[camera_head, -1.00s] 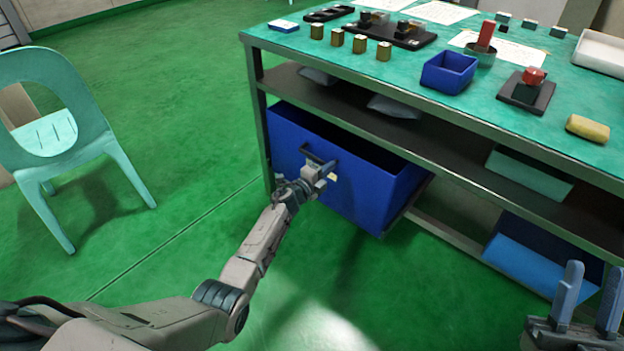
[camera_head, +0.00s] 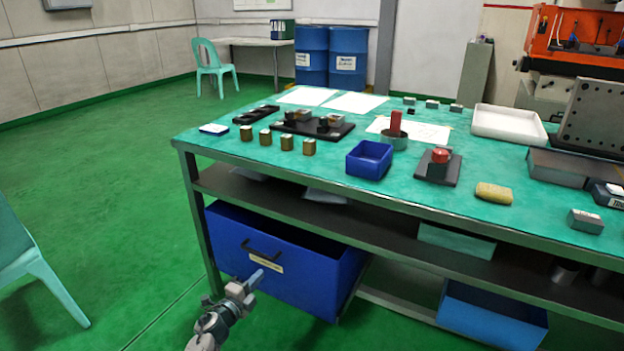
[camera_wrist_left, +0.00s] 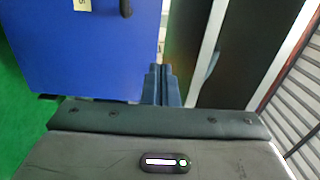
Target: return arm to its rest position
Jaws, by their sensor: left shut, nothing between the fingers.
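My left gripper (camera_head: 256,279) is low in front of the workbench, just in front of the blue drawer (camera_head: 310,278) under the bench. Its fingers are shut and empty. In the left wrist view the closed fingertips (camera_wrist_left: 160,84) point toward the right edge of the blue drawer front (camera_wrist_left: 95,55). The drawer's black handle (camera_head: 262,250) is apart from the fingers. The drawer stands pulled out, its open top showing. My right gripper is not in view now.
The green-topped workbench (camera_head: 330,182) carries a small blue bin (camera_head: 369,160), brass blocks and a yellow sponge (camera_head: 493,193). A blue bin (camera_head: 490,318) sits under it at right. A pale green chair (camera_head: 30,265) stands at left. The floor between is clear.

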